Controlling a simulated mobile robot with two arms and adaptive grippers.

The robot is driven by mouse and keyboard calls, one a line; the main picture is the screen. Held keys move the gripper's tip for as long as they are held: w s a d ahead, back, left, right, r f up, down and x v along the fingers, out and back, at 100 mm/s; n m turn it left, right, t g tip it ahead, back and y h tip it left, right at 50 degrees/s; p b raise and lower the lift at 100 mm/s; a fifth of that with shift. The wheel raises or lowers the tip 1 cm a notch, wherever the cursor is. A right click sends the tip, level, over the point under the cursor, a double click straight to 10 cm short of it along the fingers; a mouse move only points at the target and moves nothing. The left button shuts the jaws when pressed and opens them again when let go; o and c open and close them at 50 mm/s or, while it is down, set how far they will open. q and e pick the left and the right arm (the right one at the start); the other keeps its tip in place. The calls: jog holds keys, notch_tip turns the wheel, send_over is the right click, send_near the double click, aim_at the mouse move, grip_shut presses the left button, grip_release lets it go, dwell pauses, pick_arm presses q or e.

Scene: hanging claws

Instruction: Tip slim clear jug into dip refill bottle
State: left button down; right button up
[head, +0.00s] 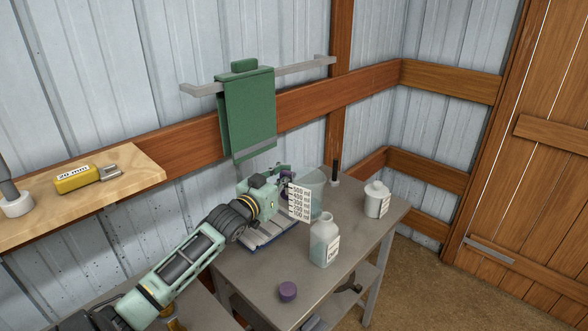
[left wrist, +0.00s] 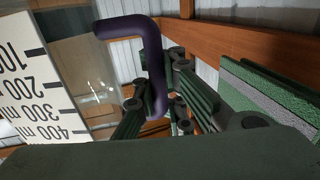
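The slim clear jug (head: 316,190) stands on the grey table with a white measuring scale and a purple handle (head: 287,187). My left gripper (head: 284,181) is at the handle side of the jug. In the left wrist view, the handle (left wrist: 152,62) runs down between the fingers, which look apart with a small gap on the right. The scale (left wrist: 30,85) shows at the left there. The dip refill bottle (head: 325,243) stands upright, open and labelled, in front of the jug. My right gripper is not in view.
A purple cap (head: 288,291) lies near the table's front edge. A white lidded pot (head: 377,200) and a dark upright item (head: 335,172) stand behind the bottle. A green towel (head: 247,110) hangs on a wall rail. A wooden shelf (head: 130,164) is at the left.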

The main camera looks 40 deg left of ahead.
pick_arm(q)
jog(key=shift+a+r+n+y+p, duration=0.15)
jog(key=shift+r+n+y+p, duration=0.25)
jog(key=shift+r+y+p, duration=0.65)
jog(key=shift+s+a+r+m+p, duration=0.1)
jog(key=shift+r+m+p, duration=1.3)
jog(key=shift+m+p, duration=0.45)
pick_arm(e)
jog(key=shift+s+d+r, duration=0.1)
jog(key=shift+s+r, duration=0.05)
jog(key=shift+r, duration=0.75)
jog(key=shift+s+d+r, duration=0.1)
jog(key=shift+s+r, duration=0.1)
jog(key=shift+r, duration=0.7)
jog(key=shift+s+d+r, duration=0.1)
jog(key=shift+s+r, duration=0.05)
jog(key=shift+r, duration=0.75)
